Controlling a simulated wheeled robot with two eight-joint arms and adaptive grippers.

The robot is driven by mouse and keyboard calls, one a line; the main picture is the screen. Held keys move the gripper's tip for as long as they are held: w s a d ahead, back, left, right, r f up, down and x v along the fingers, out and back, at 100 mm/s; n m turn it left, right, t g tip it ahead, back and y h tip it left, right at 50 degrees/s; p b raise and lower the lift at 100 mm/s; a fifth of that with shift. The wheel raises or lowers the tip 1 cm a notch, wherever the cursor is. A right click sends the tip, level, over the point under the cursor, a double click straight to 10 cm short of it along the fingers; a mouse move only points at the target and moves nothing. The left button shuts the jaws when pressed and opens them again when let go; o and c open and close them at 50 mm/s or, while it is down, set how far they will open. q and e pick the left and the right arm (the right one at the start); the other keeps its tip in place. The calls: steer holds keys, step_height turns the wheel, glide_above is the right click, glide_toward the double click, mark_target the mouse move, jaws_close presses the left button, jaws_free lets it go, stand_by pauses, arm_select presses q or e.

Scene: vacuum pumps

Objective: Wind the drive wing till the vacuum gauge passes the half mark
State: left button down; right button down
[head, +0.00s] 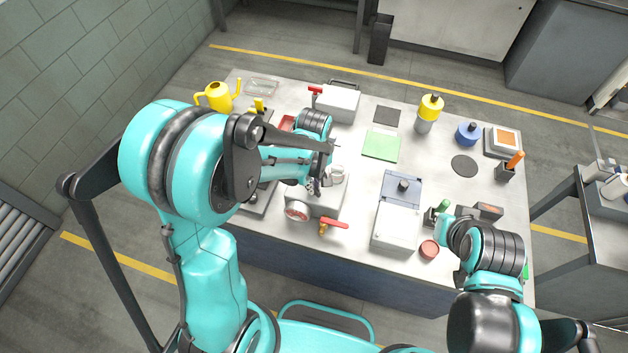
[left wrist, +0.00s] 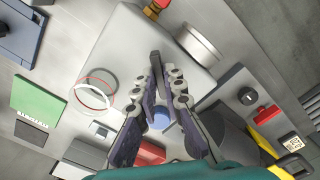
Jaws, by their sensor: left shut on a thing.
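My left gripper (head: 325,183) is over the grey pump block (head: 325,205) near the table's front. It also shows in the left wrist view (left wrist: 167,72), its fingers closed in on a thin dark upright piece (left wrist: 157,72), which looks like the drive wing. The fingers hide most of that piece. The vacuum gauge (head: 297,211), round with a red rim, is at the block's front left. In the left wrist view only the gauge's silver side (left wrist: 198,45) shows, and its needle cannot be read. My right gripper (head: 447,222) is by a green-topped item, its fingers unclear.
A red-handled valve (head: 335,223) sticks out at the block's front. A clear round cover (head: 338,172) is right beside the left gripper. A grey-white box (head: 396,225) and a red round lid (head: 429,249) stand to the right. A green mat (head: 381,146) lies clear behind.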

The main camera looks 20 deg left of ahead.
arm_select(q)
steer(key=c, duration=1.6)
jaws_free()
steer(key=shift+r+p, duration=0.6)
steer(key=shift+r, duration=0.4)
steer(key=shift+r+p, duration=2.1)
steer(key=shift+r, duration=0.95)
steer(key=shift+f, duration=0.1)
steer(key=shift+c, duration=0.2)
